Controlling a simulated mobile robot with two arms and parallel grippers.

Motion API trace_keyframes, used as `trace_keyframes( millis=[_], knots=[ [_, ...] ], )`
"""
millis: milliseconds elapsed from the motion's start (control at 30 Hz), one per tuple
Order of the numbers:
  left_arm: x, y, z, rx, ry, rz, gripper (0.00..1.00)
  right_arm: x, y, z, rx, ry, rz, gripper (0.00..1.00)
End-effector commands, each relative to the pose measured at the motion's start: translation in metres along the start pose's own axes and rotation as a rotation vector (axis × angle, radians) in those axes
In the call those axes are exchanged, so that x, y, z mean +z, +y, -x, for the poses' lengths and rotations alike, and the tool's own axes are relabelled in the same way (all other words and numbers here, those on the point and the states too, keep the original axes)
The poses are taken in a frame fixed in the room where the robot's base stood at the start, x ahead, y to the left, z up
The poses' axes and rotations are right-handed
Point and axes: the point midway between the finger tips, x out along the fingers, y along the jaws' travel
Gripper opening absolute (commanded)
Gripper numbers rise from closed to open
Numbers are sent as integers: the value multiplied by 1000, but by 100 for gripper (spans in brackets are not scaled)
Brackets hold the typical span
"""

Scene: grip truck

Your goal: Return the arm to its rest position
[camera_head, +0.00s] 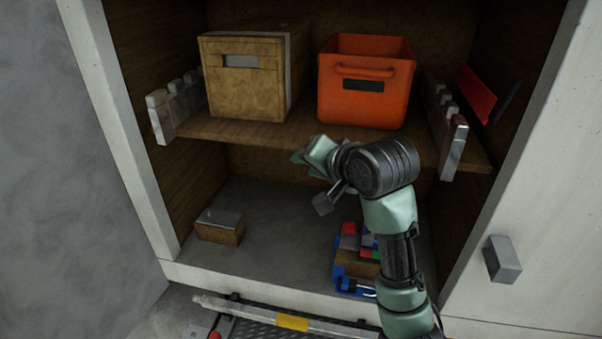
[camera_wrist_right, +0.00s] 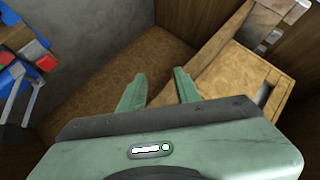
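My right arm reaches up from the lower right in the head view, into the open truck compartment. Its right gripper (camera_head: 308,160) is in front of the shelf's front edge, below the gap between the box and the orange crate. In the right wrist view the two fingers of the right gripper (camera_wrist_right: 158,90) stand apart with nothing between them, so it is open and empty. My left gripper is not in either view.
A cardboard box (camera_head: 246,92) and an orange crate (camera_head: 366,101) stand on the wooden shelf (camera_head: 280,132). Below, a small brown box (camera_head: 219,227) and a blue crate of coloured items (camera_head: 341,284) sit on the compartment floor (camera_head: 275,225). White side walls (camera_head: 125,135) frame the opening.

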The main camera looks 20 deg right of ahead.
Motion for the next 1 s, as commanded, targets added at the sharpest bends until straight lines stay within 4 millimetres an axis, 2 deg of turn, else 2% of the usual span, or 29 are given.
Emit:
trace_keyframes(
  millis=[200, 633, 733, 767, 867, 967, 1000],
  knots=[
    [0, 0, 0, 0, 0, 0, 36, 5, 15, -3, 21, 1, 29, 33],
    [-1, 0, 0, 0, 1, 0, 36, 6, 15, -3, 23, 1, 31, 33],
    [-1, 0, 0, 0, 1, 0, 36, 12, 22, -5, 34, -7, 42, 33],
    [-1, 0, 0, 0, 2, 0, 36, 16, 27, -6, 42, -14, 51, 33],
    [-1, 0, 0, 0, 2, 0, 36, 46, 60, -12, 93, -56, 116, 33],
    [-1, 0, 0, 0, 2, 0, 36, 93, 110, -12, 166, -131, 229, 33],
    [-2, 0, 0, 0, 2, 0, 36, 115, 131, -9, 196, -169, 282, 33]
  ],
)
